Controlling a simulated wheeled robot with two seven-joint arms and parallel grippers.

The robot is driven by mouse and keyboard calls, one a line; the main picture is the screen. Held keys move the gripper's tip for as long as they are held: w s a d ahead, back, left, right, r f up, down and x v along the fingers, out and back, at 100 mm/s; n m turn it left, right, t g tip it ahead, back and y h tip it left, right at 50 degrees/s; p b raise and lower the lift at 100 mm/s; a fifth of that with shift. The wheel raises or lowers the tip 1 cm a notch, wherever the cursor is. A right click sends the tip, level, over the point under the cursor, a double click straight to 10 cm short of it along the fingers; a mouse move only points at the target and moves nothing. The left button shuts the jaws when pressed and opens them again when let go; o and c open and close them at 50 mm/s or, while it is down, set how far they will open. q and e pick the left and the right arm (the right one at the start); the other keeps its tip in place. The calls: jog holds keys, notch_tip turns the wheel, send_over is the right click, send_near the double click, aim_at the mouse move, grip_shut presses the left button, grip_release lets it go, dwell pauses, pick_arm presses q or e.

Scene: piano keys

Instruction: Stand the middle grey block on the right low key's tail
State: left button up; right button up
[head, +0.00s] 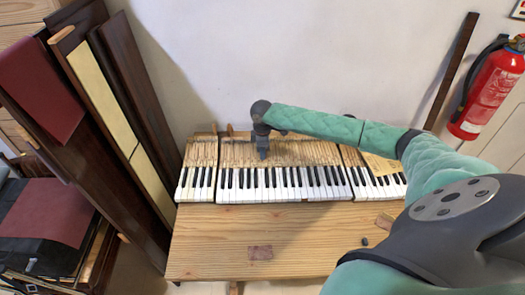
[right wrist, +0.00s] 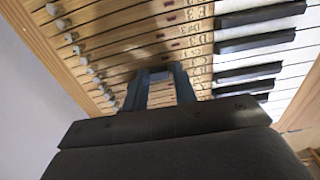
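The piano keyboard (head: 297,183) lies on a wooden table, with its pale wooden key tails (head: 302,153) toward the wall. My right gripper (head: 262,154) is over the tails of the middle section, pointing down. In the right wrist view, its two fingers (right wrist: 160,80) stand apart with a small blue-grey block (right wrist: 160,75) between their tips. It looks gripped and close above the tails, but I cannot tell whether it touches them. I cannot make out which key is the right low one, or other grey blocks. My left gripper is out of view.
Round grey knobs (right wrist: 70,38) line the far tail ends. The black keys (right wrist: 258,45) rise at the right in the wrist view. A reddish-brown patch (head: 260,253) and a small dark piece (head: 364,241) lie on the table (head: 215,245). Dark panels (head: 135,95) lean at left.

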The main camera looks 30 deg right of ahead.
jog(key=shift+r, duration=0.15)
jog(key=shift+r+p, duration=1)
jog(key=o, duration=0.6)
jog(key=shift+c, duration=0.2)
jog(key=shift+r+p, duration=2.25)
jog(key=shift+r, duration=0.2)
